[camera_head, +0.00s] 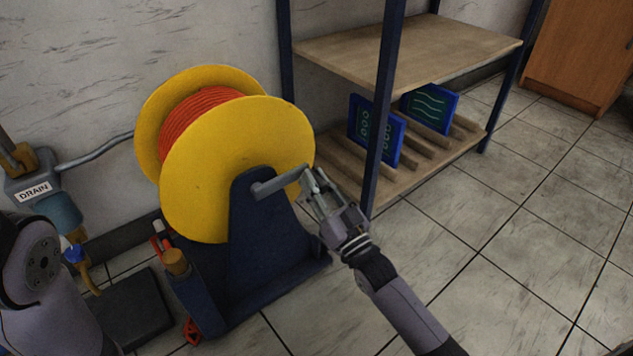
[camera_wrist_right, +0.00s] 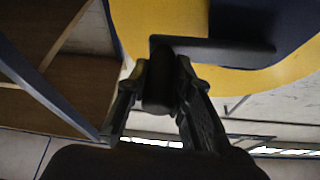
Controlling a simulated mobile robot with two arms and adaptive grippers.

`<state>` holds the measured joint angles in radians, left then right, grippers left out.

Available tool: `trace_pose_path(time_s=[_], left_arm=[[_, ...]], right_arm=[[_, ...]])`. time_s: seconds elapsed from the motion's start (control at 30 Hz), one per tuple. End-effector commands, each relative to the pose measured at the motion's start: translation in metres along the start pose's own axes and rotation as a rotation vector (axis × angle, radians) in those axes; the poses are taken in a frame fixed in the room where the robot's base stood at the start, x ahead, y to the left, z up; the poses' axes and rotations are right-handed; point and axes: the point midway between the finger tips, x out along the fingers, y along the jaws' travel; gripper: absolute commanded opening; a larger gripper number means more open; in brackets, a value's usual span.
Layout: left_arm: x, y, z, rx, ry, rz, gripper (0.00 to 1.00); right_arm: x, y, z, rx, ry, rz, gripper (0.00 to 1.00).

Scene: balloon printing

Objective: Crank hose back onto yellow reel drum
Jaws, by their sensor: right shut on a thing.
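The yellow reel drum (camera_head: 240,150) stands in a dark blue stand at the left of the head view, with orange hose (camera_head: 195,112) wound between its two flanges. A grey crank arm (camera_head: 275,184) runs from the hub to the right. My right gripper (camera_head: 311,184) is at the outer end of the crank and is shut on its handle. In the right wrist view the dark crank handle (camera_wrist_right: 158,85) sits between the two fingers, with the yellow flange (camera_wrist_right: 150,20) behind. My left gripper is not in view; part of my left arm shows at the lower left.
A shelf rack (camera_head: 385,55) with dark blue posts stands right of the reel, one post close behind my right gripper. Framed blue screens (camera_head: 377,131) stand on its lower shelf. A drain fitting (camera_head: 40,190) is at the left. The tiled floor at right is clear.

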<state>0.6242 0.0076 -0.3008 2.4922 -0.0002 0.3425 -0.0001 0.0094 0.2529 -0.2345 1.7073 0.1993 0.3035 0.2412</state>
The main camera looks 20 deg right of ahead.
Motion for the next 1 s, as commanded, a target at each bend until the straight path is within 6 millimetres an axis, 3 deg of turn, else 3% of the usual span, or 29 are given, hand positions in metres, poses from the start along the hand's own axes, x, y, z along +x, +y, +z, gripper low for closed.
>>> trace_pose_path(time_s=[0.1, 0.83, 1.0], left_arm=[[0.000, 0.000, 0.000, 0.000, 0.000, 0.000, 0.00], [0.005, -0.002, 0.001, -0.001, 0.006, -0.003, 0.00], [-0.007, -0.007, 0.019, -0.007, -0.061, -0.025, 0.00]], right_arm=[[0.000, 0.000, 0.000, 0.000, 0.000, 0.000, 0.00], [0.002, -0.001, -0.005, -0.035, -0.001, -0.015, 0.00], [0.006, -0.004, -0.016, -0.115, -0.002, -0.047, 0.00]])
